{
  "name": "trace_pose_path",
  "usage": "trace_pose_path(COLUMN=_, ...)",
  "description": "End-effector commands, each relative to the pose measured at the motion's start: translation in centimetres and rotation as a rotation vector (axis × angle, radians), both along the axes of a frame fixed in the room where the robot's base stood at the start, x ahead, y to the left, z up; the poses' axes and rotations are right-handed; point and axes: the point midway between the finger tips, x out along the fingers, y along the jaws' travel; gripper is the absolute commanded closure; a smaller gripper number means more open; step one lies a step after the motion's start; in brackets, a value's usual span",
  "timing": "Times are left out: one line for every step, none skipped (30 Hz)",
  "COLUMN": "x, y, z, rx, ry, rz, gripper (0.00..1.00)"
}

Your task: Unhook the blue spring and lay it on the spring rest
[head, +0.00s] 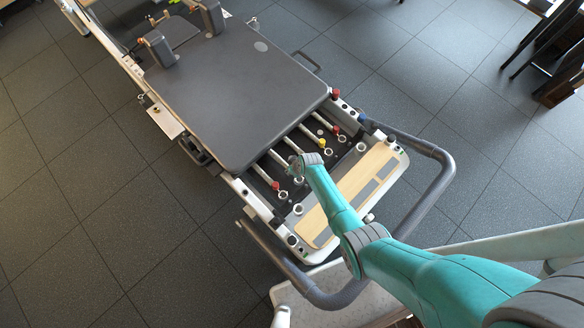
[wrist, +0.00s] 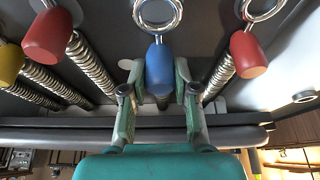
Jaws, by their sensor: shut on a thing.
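In the wrist view the blue spring's knob (wrist: 160,70) sits between the two fingers of my gripper (wrist: 158,96), which is shut on it. A metal ring (wrist: 157,27) shows at the knob's end; I cannot tell whether it is still hooked to the frame. The blue spring's coil is mostly hidden behind the knob and fingers. In the head view my gripper (head: 299,165) is over the spring row at the carriage edge and hides the blue knob. A pale wooden board (head: 330,207) with grey strips, possibly the spring rest, lies to the lower right.
Neighbouring springs have a red knob (head: 276,185), a yellow knob (head: 322,142) and another red knob (head: 335,129). The padded carriage (head: 235,85) lies behind them. A curved grey rail (head: 437,185) bounds the frame's end. Several metal rings line the spring bar.

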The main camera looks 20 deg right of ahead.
Motion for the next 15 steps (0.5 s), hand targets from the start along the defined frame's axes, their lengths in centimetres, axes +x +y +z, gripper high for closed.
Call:
trace_pose_path(x=0.08, y=0.0, z=0.01, rx=0.0, ry=-0.001, rz=0.0, gripper=1.0)
trace_pose_path(x=0.08, y=0.0, z=0.0, rx=0.0, ry=-0.001, rz=0.0, gripper=1.0)
trace_pose_path(x=0.08, y=0.0, z=0.01, rx=0.0, ry=-0.002, rz=0.0, gripper=1.0)
trace_pose_path(x=0.08, y=0.0, z=0.01, rx=0.0, ry=-0.002, rz=0.0, gripper=1.0)
trace_pose_path(x=0.08, y=0.0, z=0.01, rx=0.0, ry=-0.002, rz=0.0, gripper=1.0)
trace_pose_path(x=0.08, y=0.0, z=0.01, rx=0.0, ry=-0.002, rz=0.0, gripper=1.0)
trace_pose_path(x=0.08, y=0.0, z=0.01, rx=0.0, ry=-0.002, rz=0.0, gripper=1.0)
trace_pose_path(x=0.08, y=0.0, z=0.0, rx=0.0, ry=-0.002, rz=0.0, gripper=1.0)
trace_pose_path(x=0.08, y=0.0, z=-0.02, rx=0.0, ry=-0.001, rz=0.0, gripper=1.0)
trace_pose_path(x=0.08, y=-0.01, z=-0.07, rx=0.0, ry=-0.001, rz=0.0, gripper=1.0)
trace_pose_path(x=0.08, y=0.0, z=-0.13, rx=0.001, ry=-0.001, rz=-0.001, gripper=1.0)
trace_pose_path(x=0.07, y=0.0, z=-0.24, rx=0.001, ry=-0.001, rz=-0.001, gripper=1.0)
trace_pose_path(x=0.09, y=-0.01, z=-0.32, rx=0.001, ry=-0.001, rz=-0.001, gripper=1.0)
trace_pose_path(x=0.1, y=0.0, z=-0.41, rx=0.001, ry=-0.002, rz=-0.001, gripper=1.0)
trace_pose_path(x=0.15, y=0.0, z=-0.54, rx=0.001, ry=-0.002, rz=-0.001, gripper=1.0)
